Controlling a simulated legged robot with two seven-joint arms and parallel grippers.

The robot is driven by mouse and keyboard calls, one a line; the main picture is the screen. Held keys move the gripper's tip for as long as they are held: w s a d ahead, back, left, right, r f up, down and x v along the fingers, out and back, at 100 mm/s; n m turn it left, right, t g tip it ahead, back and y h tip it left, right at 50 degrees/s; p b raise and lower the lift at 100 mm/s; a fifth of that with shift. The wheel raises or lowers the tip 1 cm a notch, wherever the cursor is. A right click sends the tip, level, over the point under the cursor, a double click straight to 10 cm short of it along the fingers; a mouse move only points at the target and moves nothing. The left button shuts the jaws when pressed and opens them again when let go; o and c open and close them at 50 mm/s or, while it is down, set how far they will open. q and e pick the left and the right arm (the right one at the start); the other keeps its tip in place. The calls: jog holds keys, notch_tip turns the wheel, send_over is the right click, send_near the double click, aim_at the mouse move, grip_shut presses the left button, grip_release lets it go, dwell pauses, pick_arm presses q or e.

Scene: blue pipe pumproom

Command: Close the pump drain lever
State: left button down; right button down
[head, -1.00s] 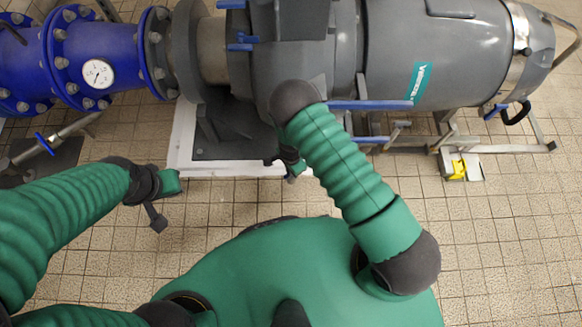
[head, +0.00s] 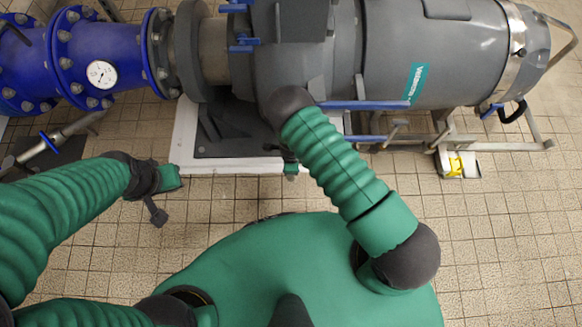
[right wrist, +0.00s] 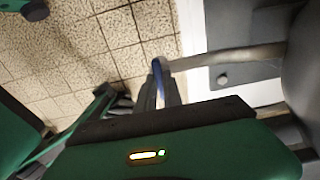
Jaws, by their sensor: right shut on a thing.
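In the right wrist view, a blue lever (right wrist: 157,68) stands at the end of a grey metal pipe (right wrist: 215,58). My right gripper (right wrist: 160,90) is shut on this lever, with its dark fingers on either side of the blue strip. In the head view my right arm hides the lever and most of that gripper; only a small green part of the wrist shows below the pump base. My left gripper (head: 157,213) hangs empty over the tiled floor at left, and its finger gap is not clear.
The large grey pump (head: 430,50) and blue flanged pipe (head: 95,55) fill the back. The white-edged plinth (head: 186,140) lies under the pump. Another blue-handled valve (head: 48,142) is at far left. A yellow-marked foot (head: 456,165) stands at right. Tiled floor is open in front.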

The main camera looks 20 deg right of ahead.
dwell(0.4)
jog(key=c, duration=1.5)
grip_release()
jog(key=shift+r, duration=0.1)
notch_tip(320, 180, up, 17)
jog(key=p, duration=0.7)
jog(key=shift+f, duration=0.2)
